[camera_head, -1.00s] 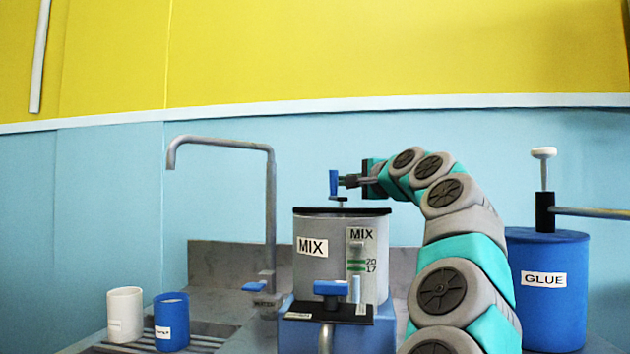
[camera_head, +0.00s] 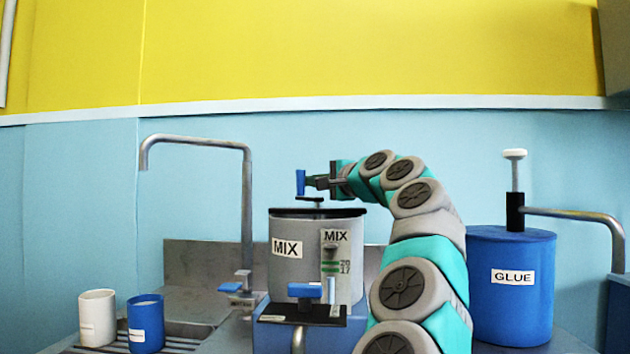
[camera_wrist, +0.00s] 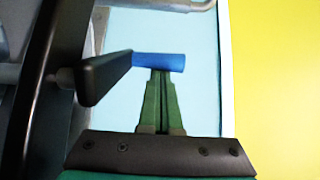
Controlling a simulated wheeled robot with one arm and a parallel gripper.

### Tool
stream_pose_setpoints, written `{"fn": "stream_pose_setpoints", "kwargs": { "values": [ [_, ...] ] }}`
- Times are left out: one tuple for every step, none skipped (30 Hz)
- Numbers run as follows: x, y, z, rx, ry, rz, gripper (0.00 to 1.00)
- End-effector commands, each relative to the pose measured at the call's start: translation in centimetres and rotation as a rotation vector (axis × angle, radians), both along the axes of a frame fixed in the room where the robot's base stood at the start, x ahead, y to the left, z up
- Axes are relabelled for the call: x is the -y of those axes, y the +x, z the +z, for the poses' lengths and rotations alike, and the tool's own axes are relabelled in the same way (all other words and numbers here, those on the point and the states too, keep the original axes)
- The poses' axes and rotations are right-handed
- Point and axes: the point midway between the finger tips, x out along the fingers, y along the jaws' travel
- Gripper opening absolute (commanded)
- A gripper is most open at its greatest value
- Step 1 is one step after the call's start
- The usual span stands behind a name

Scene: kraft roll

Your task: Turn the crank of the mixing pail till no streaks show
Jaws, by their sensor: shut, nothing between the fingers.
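The grey mixing pail (camera_head: 290,275), labelled MIX, stands on a blue base with a dark lid (camera_head: 317,212). The crank's blue upright handle (camera_head: 300,183) rises above the lid; it also shows in the wrist view (camera_wrist: 145,60), beside the dark crank arm (camera_wrist: 100,78). My gripper (camera_head: 310,182) reaches in from the right at handle height. Its fingers are shut with nothing between them, and in the wrist view the tips (camera_wrist: 160,74) are right at the handle; whether they touch it I cannot tell. The pail's contents and any streaks are hidden.
A tap (camera_head: 246,200) stands left of the pail. A white cup (camera_head: 97,318) and a blue cup (camera_head: 146,325) stand on a drain grid at the left. A blue GLUE drum (camera_head: 513,310) with a pump stands right of my arm.

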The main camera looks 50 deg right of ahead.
Motion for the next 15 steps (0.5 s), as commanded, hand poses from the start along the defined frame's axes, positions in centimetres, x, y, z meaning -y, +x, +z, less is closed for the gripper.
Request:
{"fn": "stream_pose_setpoints", "kwargs": {
  "values": [
    [0.05,0.04,0.07,0.001,0.0,0.004,0.0],
    [0.07,0.02,0.1,0.002,-0.001,0.007,0.0],
    [0.07,0.02,0.12,0.003,-0.001,0.01,0.0],
    [0.06,0.01,0.12,0.004,0.0,0.013,0.0],
    [0.03,0.03,0.1,0.003,0.0,0.016,0.0],
    [0.0,0.05,0.08,0.002,0.0,0.02,0.0],
    [-0.03,0.08,0.05,0.002,0.0,0.022,0.0],
    [-0.05,0.1,0.03,0.001,0.001,0.025,0.0],
    [-0.08,0.12,0.01,0.0,0.001,0.028,0.0],
    [-0.09,0.13,0.01,0.0,0.001,0.029,0.0],
    [-0.12,0.13,0.01,0.0,0.001,0.031,0.0],
    [-0.13,0.15,0.02,0.0,0.001,0.033,0.0],
    [-0.15,0.15,0.03,0.001,0.001,0.034,0.0],
    [-0.16,0.15,0.04,0.001,0.001,0.035,0.0],
    [-0.17,0.14,0.06,0.002,0.0,0.036,0.0]
  ]
}}
